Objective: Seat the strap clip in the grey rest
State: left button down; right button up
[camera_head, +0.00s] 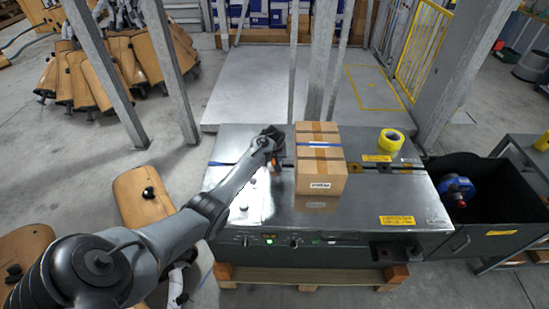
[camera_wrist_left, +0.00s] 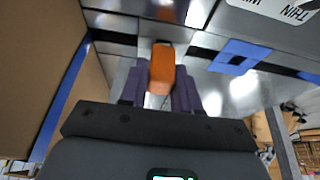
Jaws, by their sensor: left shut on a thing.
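The orange strap clip (camera_wrist_left: 162,69) is held between the two dark fingers of my left gripper (camera_wrist_left: 162,92), which is shut on it. In the head view my left gripper (camera_head: 273,158) is over the steel table, close to the left side of the strapped carton, and a little orange (camera_head: 275,166) shows below it. I cannot clearly pick out the grey rest in either view. A dark block with a plate (camera_head: 388,250) sits at the table's front right, but I cannot tell what it is. My right gripper is not in view.
The carton stack (camera_head: 320,171) with a blue strap stands mid-table and also fills the left of the wrist view (camera_wrist_left: 30,60). A yellow tape roll (camera_head: 392,140) lies at the back right. A black bin (camera_head: 490,165) adjoins on the right. The front left of the table is clear.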

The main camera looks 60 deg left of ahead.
pick_arm(q)
jog(key=shift+f, duration=0.4)
jog(key=c, duration=0.7)
grip_release()
jog(key=shift+c, duration=0.2)
jog(key=shift+r, duration=0.1)
jog(key=p+v, duration=0.4)
jog(key=v, duration=0.6)
jog(key=shift+r, duration=0.3)
jog(key=shift+s+d, duration=0.1)
jog(key=shift+d, duration=0.05)
